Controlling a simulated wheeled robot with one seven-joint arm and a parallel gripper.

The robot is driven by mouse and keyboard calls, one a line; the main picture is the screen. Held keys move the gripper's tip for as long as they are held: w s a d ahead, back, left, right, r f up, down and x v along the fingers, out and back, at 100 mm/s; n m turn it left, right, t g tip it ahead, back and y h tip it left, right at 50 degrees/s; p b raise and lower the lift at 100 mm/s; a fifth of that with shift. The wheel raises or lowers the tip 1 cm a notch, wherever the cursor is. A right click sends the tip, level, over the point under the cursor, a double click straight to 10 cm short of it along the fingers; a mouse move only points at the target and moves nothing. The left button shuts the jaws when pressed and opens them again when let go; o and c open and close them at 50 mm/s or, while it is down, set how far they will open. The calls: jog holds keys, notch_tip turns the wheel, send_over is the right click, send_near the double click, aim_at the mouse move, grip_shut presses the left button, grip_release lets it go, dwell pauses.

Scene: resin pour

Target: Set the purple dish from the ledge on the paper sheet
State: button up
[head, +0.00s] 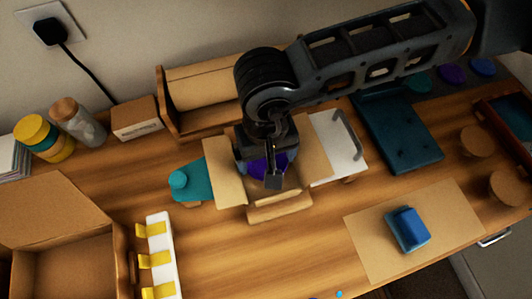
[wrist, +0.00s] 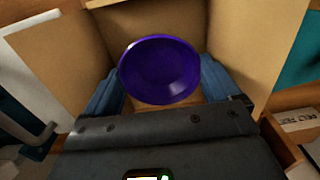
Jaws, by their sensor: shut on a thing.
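My gripper (head: 275,178) is shut on the purple dish (head: 258,166), over the open cardboard box in the middle of the table. In the wrist view the purple dish (wrist: 160,68) sits between the two blue fingers, with the box walls around and below it. How far it is above the box floor I cannot tell. A tan paper sheet (head: 455,215) lies flat at the right front of the table, with a blue block-like object (head: 408,229) on it. I cannot make out which surface is the ledge.
The open cardboard box (head: 225,172) has raised flaps around my gripper. A teal bottle (head: 190,183) lies left of it, and a white tray with a handle (head: 335,147) lies right. A dark blue board (head: 400,135) is behind the paper. Wood between box and paper is clear.

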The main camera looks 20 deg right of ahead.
aim_at(266, 160)
jog(key=o, duration=0.8)
jog(key=shift+r+p, duration=0.2)
jog(key=shift+p, duration=0.15)
notch_tip(266, 160, up, 12)
jog(key=b, duration=0.1)
jog(key=shift+f+b, duration=0.15)
jog(key=shift+b, duration=0.25)
